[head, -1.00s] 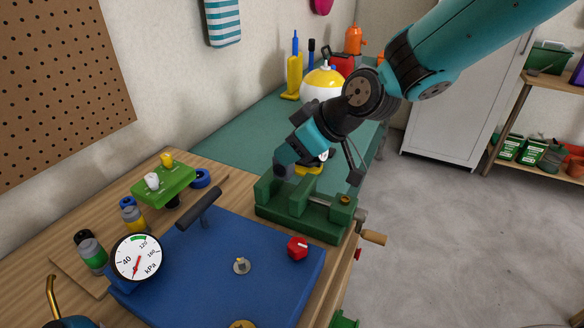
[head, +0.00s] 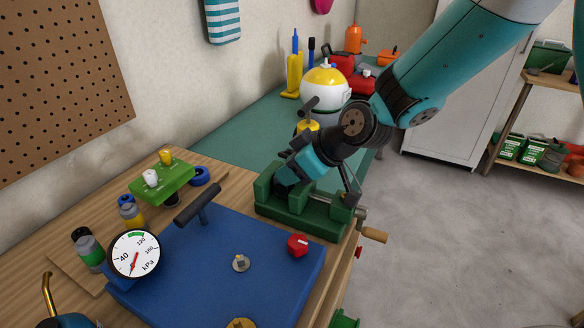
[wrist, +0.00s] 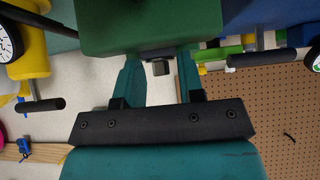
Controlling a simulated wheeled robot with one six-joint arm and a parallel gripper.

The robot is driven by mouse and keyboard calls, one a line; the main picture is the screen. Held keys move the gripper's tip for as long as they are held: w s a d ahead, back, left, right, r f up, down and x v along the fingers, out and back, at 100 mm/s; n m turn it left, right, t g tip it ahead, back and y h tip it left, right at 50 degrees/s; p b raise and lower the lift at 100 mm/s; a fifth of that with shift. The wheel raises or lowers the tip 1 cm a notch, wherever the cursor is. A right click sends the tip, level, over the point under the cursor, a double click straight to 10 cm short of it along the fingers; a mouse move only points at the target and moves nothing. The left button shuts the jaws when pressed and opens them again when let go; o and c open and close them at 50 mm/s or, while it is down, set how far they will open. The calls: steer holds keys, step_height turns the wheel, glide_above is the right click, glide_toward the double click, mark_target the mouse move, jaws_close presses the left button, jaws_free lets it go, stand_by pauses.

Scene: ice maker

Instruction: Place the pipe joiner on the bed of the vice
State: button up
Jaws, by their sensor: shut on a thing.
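The green vice (head: 305,222) stands on the bench corner, with its wooden-handled screw to the right. My gripper (head: 285,178) is low at the vice, its tip down between the green jaws. In the wrist view my gripper's two teal fingers (wrist: 158,78) reach up behind a green vice jaw (wrist: 150,25), which hides their ends. They are shut on the pipe joiner, which is mostly hidden. A small grey-brown end (wrist: 161,68) shows between the fingers; I cannot tell for sure that it is the joiner. Contact with the bed is not visible.
A blue panel with a pressure gauge (head: 134,253), a red knob (head: 298,245) and a black T-handle (head: 197,203) lies left of the vice. A green block (head: 162,183) and bottles stand farther left. A white and yellow round tank (head: 325,92) stands behind.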

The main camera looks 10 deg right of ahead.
steer(key=o, duration=1)
steer(key=shift+f, duration=0.15)
steer(key=shift+o, duration=0.2)
steer(key=shift+r+p, duration=0.4)
steer(key=v, duration=1.2)
steer(key=s+d+m+g+h, duration=0.1)
steer(key=s+m+g+h, duration=0.2)
steer(key=s, duration=1.7)
steer(key=shift+d+r+m+g+b, duration=0.25)
steer(key=shift+r+m+g+b, duration=0.25)
steer(key=shift+g, duration=0.5)
